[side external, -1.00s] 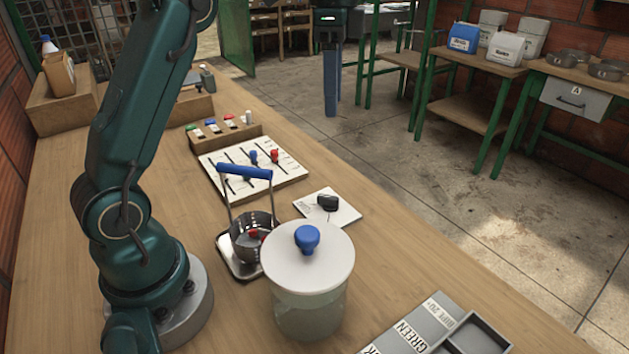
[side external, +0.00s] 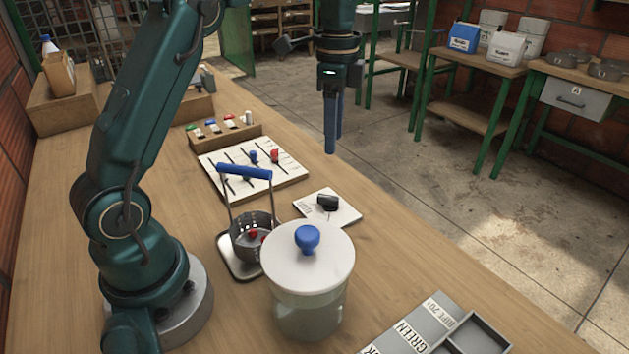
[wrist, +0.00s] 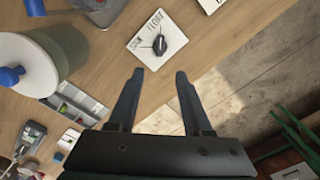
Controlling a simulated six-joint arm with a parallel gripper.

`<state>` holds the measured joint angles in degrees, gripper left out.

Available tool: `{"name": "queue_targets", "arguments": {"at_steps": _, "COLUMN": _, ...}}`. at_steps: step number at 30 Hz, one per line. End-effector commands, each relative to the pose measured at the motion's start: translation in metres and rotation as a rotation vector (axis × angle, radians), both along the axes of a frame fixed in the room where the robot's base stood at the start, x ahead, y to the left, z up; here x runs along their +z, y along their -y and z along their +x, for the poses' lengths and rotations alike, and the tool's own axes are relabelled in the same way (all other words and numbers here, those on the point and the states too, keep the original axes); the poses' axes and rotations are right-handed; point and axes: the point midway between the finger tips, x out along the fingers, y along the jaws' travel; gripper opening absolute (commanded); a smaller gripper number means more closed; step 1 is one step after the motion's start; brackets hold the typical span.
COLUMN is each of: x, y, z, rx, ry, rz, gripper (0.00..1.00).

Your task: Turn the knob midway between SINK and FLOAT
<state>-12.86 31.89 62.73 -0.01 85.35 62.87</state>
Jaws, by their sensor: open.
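The black knob (side external: 327,202) sits on a white plate (side external: 343,215) on the bench, behind the lidded jar. In the wrist view the knob (wrist: 160,45) lies on the plate (wrist: 143,53), which has the word FLOAT readable and another, unclear word at its left. Thin lines are marked beside the knob. My gripper (side external: 332,150) points down, well above the knob and apart from it. In the wrist view my gripper (wrist: 158,75) has its two fingers spread with nothing between them.
A jar with a white lid (side external: 340,262) and blue lid knob (side external: 307,239) stands in front of the plate. A strainer with a blue handle (side external: 245,170) stands left of it. A slider board (side external: 285,180) lies behind. A grey tray (side external: 470,335) is at front right.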

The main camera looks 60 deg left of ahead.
Motion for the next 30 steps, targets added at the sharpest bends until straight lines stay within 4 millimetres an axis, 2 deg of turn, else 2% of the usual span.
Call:
{"name": "queue_targets", "arguments": {"at_steps": 1, "x": -0.015, "y": 0.0, "z": -0.002, "rx": 0.0, "ry": -0.01, "rz": -0.002, "gripper": 0.5}}
{"name": "queue_targets", "arguments": {"at_steps": 4, "x": -0.043, "y": 0.0, "z": -0.002, "rx": 0.0, "ry": -0.011, "rz": -0.003, "gripper": 0.5}}
{"name": "queue_targets", "arguments": {"at_steps": 9, "x": -0.074, "y": 0.0, "z": -0.001, "rx": 0.0, "ry": -0.004, "rz": -0.001, "gripper": 0.5}}
{"name": "queue_targets", "arguments": {"at_steps": 22, "x": -0.123, "y": 0.0, "z": -0.001, "rx": 0.0, "ry": -0.004, "rz": -0.001, "gripper": 0.5}}
{"name": "queue_targets", "arguments": {"at_steps": 30, "x": -0.13, "y": 0.0, "z": 0.0, "rx": 0.0, "ry": 0.0, "rz": 0.0, "gripper": 0.5}}
